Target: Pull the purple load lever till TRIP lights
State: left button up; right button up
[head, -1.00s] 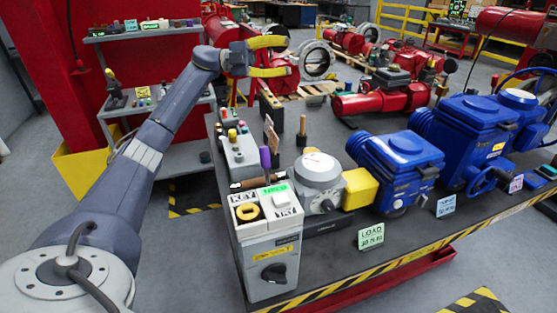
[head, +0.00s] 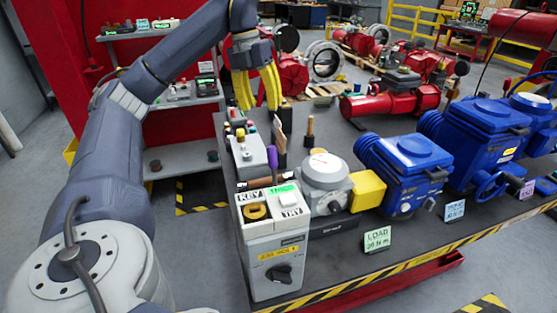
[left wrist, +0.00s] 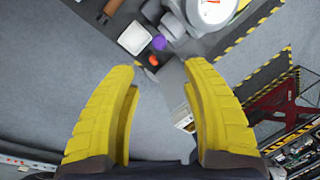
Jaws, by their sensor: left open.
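The purple load lever (head: 272,158) stands upright at the left of a grey gauge unit (head: 325,170), behind a grey control box (head: 274,250). The box has a green-lit label (head: 283,189) that is too small to read surely. In the left wrist view the purple lever top (left wrist: 159,43) shows beyond the fingertips. My left gripper (head: 258,100) has yellow fingers pointing down, behind and above the lever in the head view and apart from it. In the left wrist view its fingers (left wrist: 162,80) are spread with nothing between them. My right gripper is not in view.
A yellow block (head: 367,188) and blue actuators (head: 404,165) stand right of the gauge unit. A grey box with coloured buttons (head: 245,155) and wooden-handled tools (head: 310,130) stand near the lever. A green LOAD card (head: 377,240) sits at the table's front edge.

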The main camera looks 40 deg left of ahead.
aim_at(274, 160)
pick_arm(q)
jog(key=shift+x, duration=8.7)
jog(key=shift+s+a, duration=0.1)
jog(key=shift+s, duration=0.05)
jog(key=shift+c, duration=0.6)
grip_shut()
